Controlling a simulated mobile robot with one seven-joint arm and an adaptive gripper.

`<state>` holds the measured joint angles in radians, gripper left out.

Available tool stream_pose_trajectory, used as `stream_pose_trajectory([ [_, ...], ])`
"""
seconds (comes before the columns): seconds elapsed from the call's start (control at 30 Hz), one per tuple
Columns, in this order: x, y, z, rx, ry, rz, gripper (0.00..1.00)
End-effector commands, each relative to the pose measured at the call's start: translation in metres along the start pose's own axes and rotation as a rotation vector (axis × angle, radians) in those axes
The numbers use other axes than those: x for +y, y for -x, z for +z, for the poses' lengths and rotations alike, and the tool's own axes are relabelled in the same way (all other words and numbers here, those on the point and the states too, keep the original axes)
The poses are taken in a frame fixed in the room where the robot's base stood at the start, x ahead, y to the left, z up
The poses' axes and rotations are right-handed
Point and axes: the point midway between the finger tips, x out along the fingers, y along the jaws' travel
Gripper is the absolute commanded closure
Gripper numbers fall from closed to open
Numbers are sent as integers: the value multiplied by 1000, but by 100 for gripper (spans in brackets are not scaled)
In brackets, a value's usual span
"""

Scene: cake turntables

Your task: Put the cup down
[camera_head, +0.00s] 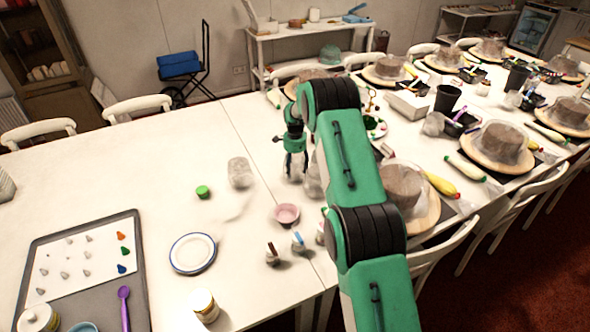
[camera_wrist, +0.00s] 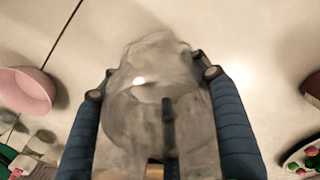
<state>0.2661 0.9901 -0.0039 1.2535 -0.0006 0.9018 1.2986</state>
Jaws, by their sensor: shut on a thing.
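A clear, see-through cup (camera_wrist: 150,110) fills the middle of the wrist view, between the two dark blue fingers of my gripper (camera_wrist: 153,84). The fingers close on its sides. In the head view my gripper (camera_head: 295,155) points down over the white table, near the seam between two table tops. The held cup is faint there and partly hidden by the fingers and my arm. I cannot tell whether its base touches the table.
A blue-rimmed plate (camera_head: 193,253) and grey tray (camera_head: 137,272) lie nearer. Cake turntables (camera_head: 433,212) crowd the right.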

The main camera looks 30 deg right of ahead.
Motion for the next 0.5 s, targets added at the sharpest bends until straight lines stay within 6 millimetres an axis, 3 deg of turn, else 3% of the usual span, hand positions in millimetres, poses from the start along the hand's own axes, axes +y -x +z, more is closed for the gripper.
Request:
stream_pose_trajectory([
  [0.3,0,-2,0,0,0,0,75],
  [0.33,0,-2,0,0,0,0,34],
  [0.4,0,-2,0,0,0,0,20],
  [0.5,0,-2,0,0,0,0,20],
])
